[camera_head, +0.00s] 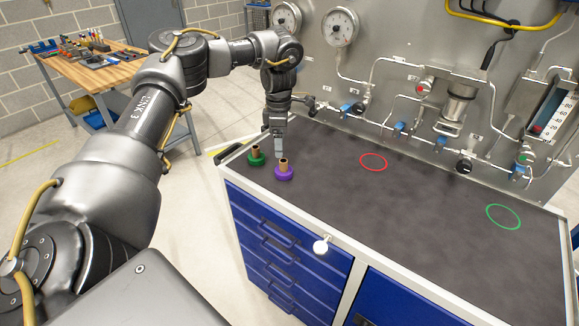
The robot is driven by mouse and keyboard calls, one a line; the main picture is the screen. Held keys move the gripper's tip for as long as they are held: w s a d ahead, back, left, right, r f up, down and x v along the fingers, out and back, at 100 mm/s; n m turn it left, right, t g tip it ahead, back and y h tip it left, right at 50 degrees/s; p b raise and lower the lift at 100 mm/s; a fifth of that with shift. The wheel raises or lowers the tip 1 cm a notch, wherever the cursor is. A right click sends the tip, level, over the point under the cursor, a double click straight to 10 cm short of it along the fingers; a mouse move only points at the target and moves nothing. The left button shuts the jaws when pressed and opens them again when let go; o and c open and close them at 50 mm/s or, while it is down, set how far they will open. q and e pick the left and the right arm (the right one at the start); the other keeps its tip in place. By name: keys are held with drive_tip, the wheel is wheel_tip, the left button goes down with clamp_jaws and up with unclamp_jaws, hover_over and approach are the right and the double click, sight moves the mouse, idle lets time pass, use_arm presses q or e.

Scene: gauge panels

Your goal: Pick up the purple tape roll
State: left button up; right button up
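The purple tape roll (284,175) sits on the dark top of the blue cabinet, near its front left edge. A brown core stands up from its middle. A green tape roll (256,160) with a similar brown core sits just to its left and a little farther back. My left gripper (278,157) points down just behind and above the purple roll's core. Its fingers are small and seen nearly edge-on, so I cannot tell whether they are open, or whether they touch the core. My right gripper is not in view.
A red ring (373,162) and a green ring (503,215) are marked on the cabinet top (400,220), which is clear to the right. A panel with gauges (340,26), pipes and valves rises behind. A wooden workbench (95,72) stands back left.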

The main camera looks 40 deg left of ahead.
sight(282, 160)
use_arm(q)
drive_tip(key=shift+s+f, duration=0.15)
drive_tip(key=shift+f, duration=0.15)
drive_tip(key=shift+s+d+f, duration=0.1)
drive_tip(key=shift+d+f, duration=0.05)
drive_tip(key=shift+f, duration=0.45)
drive_tip(key=shift+d+f, duration=0.1)
drive_tip(key=shift+f, duration=0.45)
drive_tip(key=shift+w+f+p, duration=0.15)
drive_tip(key=shift+f+p, duration=0.05)
drive_tip(key=shift+f, duration=0.35)
drive_tip(key=shift+w+f+p, duration=0.15)
drive_tip(key=shift+f+p, duration=0.05)
drive_tip(key=shift+f, duration=0.5)
drive_tip(key=shift+s+f, duration=0.1)
drive_tip(key=shift+s, duration=0.05)
drive_tip(key=f, duration=0.1)
drive_tip(key=f+p, duration=0.1)
drive_tip(key=f, duration=0.1)
drive_tip(key=f+p, duration=0.1)
drive_tip(key=shift+w+d+f, duration=0.1)
drive_tip(key=shift+w+f, duration=0.15)
drive_tip(key=shift+f, duration=0.25)
drive_tip(key=c, duration=1.1)
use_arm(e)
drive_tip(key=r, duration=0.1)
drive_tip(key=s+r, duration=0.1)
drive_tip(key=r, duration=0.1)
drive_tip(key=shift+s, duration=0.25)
